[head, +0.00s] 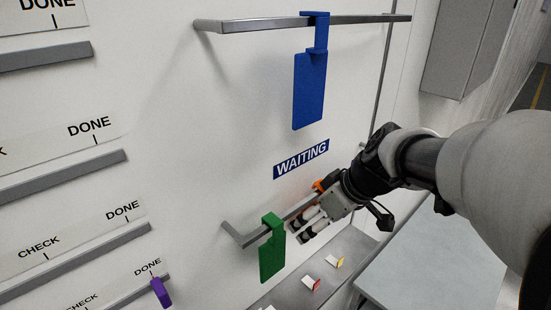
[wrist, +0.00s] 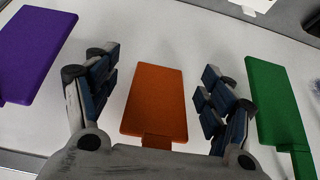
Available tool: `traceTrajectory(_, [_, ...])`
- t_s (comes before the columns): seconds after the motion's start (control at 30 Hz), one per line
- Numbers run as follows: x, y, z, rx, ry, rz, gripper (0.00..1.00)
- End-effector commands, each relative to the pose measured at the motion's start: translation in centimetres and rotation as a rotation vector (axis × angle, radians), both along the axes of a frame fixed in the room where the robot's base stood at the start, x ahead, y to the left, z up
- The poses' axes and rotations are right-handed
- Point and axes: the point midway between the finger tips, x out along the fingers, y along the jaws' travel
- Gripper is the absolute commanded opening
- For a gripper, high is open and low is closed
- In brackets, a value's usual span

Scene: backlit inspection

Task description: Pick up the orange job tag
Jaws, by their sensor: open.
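The orange job tag (wrist: 156,100) is a flat rectangular plate. In the wrist view it lies between the two spread fingers of my gripper (wrist: 160,68), with a gap on each side. Its lower end runs out of sight behind the gripper body. In the head view only a small orange part (head: 319,185) shows above my gripper (head: 304,226), at the lower grey rail (head: 295,211). The rest of the tag is hidden by the gripper there. My gripper is open and holds nothing.
A green tag (head: 271,250) hangs just left of my gripper; the wrist view shows it close beside the right finger (wrist: 278,100). A purple tag (wrist: 35,42) is at the wrist view's left. A blue tag (head: 309,90) hangs on the upper rail. A ledge with small cards (head: 310,284) lies below.

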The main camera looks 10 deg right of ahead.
Motion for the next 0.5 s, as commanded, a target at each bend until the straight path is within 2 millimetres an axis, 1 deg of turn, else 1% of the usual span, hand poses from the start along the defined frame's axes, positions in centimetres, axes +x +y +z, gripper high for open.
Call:
traceTrajectory(0.17, [-0.05,0.00,-0.02,0.000,0.001,0.000,0.75])
traceTrajectory(0.2, [-0.05,0.00,-0.02,0.000,0.001,0.000,0.74])
traceTrajectory(0.5, [-0.04,0.01,0.00,0.000,0.001,0.000,0.54])
